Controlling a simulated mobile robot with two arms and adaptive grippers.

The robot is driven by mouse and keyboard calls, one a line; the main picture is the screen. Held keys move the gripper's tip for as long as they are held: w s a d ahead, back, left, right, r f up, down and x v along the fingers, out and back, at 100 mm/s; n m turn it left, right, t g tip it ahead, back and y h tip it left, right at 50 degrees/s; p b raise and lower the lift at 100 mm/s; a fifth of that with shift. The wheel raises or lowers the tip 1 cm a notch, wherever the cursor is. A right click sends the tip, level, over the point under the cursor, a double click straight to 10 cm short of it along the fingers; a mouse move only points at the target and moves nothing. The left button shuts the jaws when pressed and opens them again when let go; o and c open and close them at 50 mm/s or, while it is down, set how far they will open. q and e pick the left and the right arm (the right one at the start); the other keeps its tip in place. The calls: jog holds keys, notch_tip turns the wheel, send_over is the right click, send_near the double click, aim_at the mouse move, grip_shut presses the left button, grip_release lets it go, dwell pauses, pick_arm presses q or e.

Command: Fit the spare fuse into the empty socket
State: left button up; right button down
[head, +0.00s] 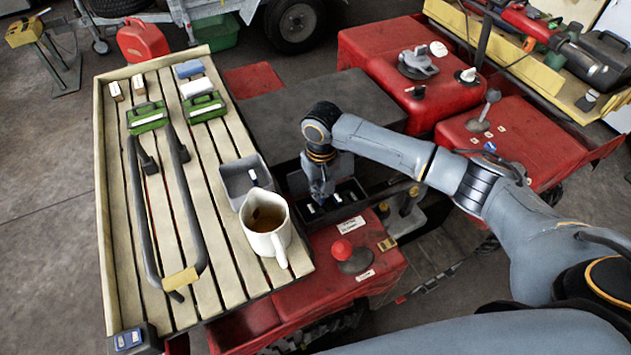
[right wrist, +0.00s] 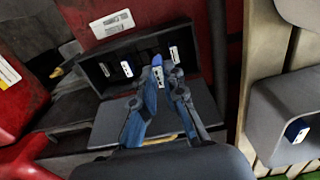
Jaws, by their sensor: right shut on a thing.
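My right gripper (right wrist: 161,82) points down into the dark fuse box (head: 352,188) on the red machine; the head view also shows this gripper (head: 320,194). It is shut on a blue fuse with a white label (right wrist: 157,62). I cannot tell whether the held fuse touches a socket. My left gripper is not in view.
A slatted table (head: 118,225) on the left bears a grey bin (head: 236,178), a mug of brown liquid (head: 267,242) and a bent dark bar (head: 186,210). Another blue-and-white fuse (right wrist: 297,130) lies in the bin. A red knob (head: 341,250) stands in front of the fuse box.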

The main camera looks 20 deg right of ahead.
pick_arm(q)
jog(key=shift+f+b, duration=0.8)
jog(key=shift+b, duration=0.4)
pick_arm(e)
jog(key=shift+w+d+f, duration=0.15)
jog(key=shift+d+f, duration=0.15)
jog(key=shift+f, duration=0.35)
jog(key=shift+w+d+f, duration=0.1)
jog(key=shift+d+f, duration=0.15)
jog(key=shift+f, duration=0.4)
jog(key=shift+w+d+f, duration=0.15)
jog(key=shift+d+f, duration=0.15)
jog(key=shift+f, duration=0.35)
jog(key=shift+f, duration=0.35)
jog(key=shift+f, duration=1)
jog(key=c, duration=1.3)
grip_release()
jog(key=shift+c, duration=0.2)
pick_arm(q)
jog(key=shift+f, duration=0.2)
